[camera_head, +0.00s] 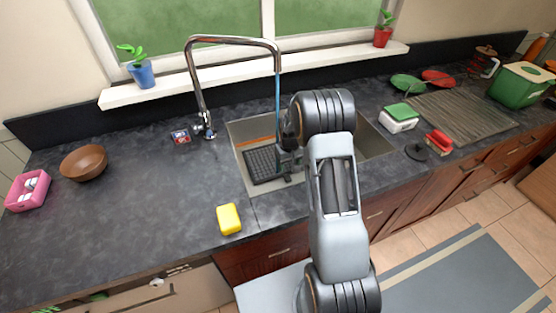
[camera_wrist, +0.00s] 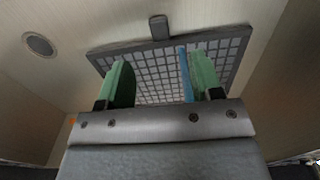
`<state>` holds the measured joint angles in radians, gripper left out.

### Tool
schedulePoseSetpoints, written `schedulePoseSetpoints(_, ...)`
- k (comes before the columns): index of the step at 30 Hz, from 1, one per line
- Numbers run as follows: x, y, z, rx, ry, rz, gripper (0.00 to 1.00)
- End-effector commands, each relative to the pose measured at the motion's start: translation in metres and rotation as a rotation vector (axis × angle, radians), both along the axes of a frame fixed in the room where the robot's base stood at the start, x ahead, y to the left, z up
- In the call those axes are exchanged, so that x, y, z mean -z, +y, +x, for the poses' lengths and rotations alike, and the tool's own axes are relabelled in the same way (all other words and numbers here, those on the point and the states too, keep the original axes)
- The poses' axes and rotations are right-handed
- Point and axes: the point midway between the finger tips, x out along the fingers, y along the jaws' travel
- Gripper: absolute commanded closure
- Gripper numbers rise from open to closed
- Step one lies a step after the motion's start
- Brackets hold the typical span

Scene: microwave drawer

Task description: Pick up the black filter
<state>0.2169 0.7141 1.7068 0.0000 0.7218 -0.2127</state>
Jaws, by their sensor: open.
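The black filter (camera_head: 262,164), a dark rectangular grid, lies in the sink (camera_head: 238,165), left of my gripper in the head view. In the wrist view the filter (camera_wrist: 150,52) spans the upper middle, with a small dark tab (camera_wrist: 158,27) on its far edge. My gripper (camera_wrist: 162,80) is open, its two green fingers apart over the filter's near part, with nothing held between them. I cannot tell whether the fingertips touch the grid. In the head view my arm hides much of the gripper and part of the sink.
A thin blue strip (camera_wrist: 185,75) lies beside the right finger and hangs below the faucet (camera_head: 195,85) in the head view. The sink walls stand close around. A round drain (camera_wrist: 38,44) is at upper left. A yellow sponge (camera_head: 229,219) lies on the counter in front.

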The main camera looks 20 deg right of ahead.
Motion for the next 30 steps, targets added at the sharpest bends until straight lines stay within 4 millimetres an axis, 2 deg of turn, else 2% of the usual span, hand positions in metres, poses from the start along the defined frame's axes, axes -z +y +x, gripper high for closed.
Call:
schedulePoseSetpoints(6,0.031,0.0,0.0,0.0,0.001,0.0,0.4)
schedulePoseSetpoints(14,0.045,0.0,0.0,0.0,0.0,0.0,0.4)
schedulePoseSetpoints(24,0.085,-0.003,-0.001,0.0,0.001,0.0,0.4)
schedulePoseSetpoints(30,0.093,-0.003,-0.001,0.0,-0.001,0.0,0.4)
